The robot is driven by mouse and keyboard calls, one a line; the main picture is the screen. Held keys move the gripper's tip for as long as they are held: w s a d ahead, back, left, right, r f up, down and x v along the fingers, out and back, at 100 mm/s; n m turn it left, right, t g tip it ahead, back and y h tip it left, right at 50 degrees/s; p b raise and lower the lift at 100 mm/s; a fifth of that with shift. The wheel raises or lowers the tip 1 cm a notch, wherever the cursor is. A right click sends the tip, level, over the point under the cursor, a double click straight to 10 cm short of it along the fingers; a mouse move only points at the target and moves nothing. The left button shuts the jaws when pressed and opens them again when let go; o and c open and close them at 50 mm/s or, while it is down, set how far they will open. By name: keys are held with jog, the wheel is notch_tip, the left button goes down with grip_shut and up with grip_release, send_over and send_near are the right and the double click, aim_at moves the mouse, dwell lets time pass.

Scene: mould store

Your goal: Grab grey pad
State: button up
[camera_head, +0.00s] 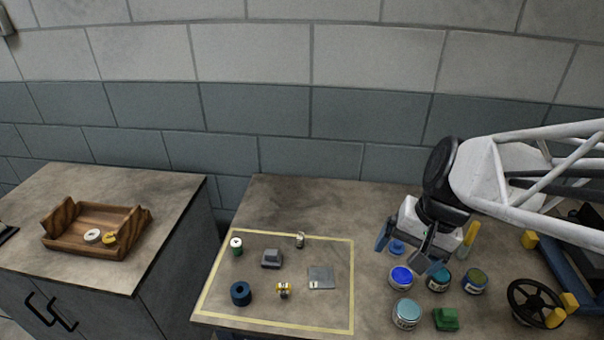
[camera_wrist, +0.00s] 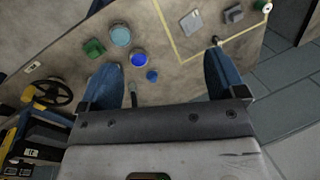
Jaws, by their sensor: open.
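A flat grey square pad (camera_head: 322,277) lies inside the yellow tape outline on the table, with a small pale patch at its lower left corner. It also shows in the wrist view (camera_wrist: 191,21) near the top. A thicker grey block (camera_head: 271,258) sits to its left, also in the wrist view (camera_wrist: 233,14). My gripper (camera_head: 400,256) is open and empty, held above the table to the right of the outline, over the paint pots. In the wrist view its two blue fingers (camera_wrist: 162,62) are spread apart, with the pad beyond them.
Several pots (camera_head: 406,313), a green block (camera_head: 446,319) and a handwheel (camera_head: 535,303) stand right. A wooden tray (camera_head: 75,244) is on the left cabinet.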

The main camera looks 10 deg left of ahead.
jog(key=w+a+f+m+g+y, duration=0.3)
jog(key=w+a+f+m+y, duration=0.35)
jog(key=w+a+f, duration=0.7)
jog(key=m+t+y, duration=0.2)
jog(key=m+y, duration=0.2)
jog(key=m, duration=0.5)
send_near(278, 255)
jog(key=shift+a, duration=0.2)
jog(key=shift+a, duration=0.1)
jog(key=shift+x, duration=3.25)
jog(key=shift+w, duration=0.1)
jog(key=shift+x, duration=2.6)
jog(key=shift+f, duration=0.15)
